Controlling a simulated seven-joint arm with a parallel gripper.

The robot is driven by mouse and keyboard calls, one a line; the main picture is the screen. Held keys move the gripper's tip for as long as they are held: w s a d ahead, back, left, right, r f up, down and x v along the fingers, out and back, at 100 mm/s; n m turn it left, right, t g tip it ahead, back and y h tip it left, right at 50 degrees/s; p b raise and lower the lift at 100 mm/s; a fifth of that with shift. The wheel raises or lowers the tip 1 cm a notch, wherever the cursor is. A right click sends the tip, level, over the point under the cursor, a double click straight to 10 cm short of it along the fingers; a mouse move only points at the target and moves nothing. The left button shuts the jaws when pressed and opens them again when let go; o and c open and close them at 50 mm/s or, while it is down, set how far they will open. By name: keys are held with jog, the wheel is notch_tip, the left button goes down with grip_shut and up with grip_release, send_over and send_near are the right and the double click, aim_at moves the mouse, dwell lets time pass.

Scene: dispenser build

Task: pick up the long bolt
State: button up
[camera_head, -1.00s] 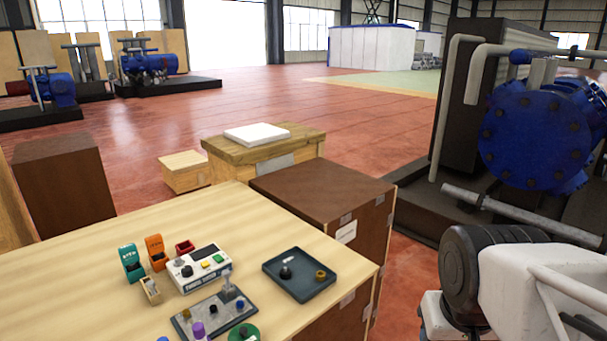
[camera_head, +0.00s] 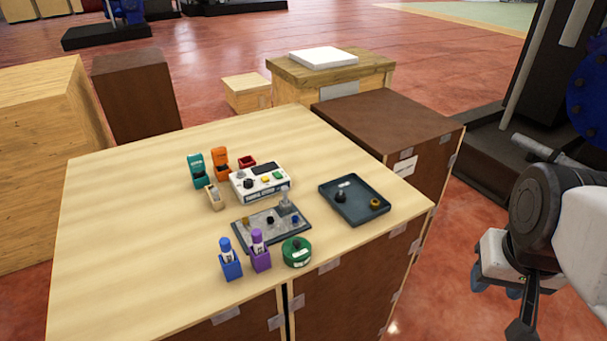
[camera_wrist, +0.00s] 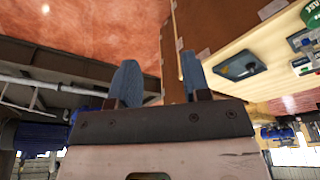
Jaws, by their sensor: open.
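I cannot make out a long bolt for certain; the small parts are too small to tell. A teal box (camera_head: 197,171), an orange box (camera_head: 221,163) and a small wooden holder (camera_head: 214,197) stand on the table, and what they hold is unclear. A dark tray (camera_head: 368,214) at the table's right holds a black knobbed part (camera_head: 340,197) and a brass ring-like part (camera_head: 375,203). My gripper (camera_wrist: 160,82) is open and empty, its two blue fingers apart in the wrist view. It is right of the table, away from these objects.
The pale table (camera_head: 120,240) also bears a white device (camera_head: 260,185), a grey fixture plate (camera_head: 262,233), blue (camera_head: 230,264) and purple (camera_head: 260,257) holders, a green round container (camera_head: 296,252) and a red bin (camera_head: 246,161). A brown cabinet (camera_head: 390,120) adjoins behind. The table's left is clear.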

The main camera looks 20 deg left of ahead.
dwell(0.4)
jog(key=shift+o, duration=0.6)
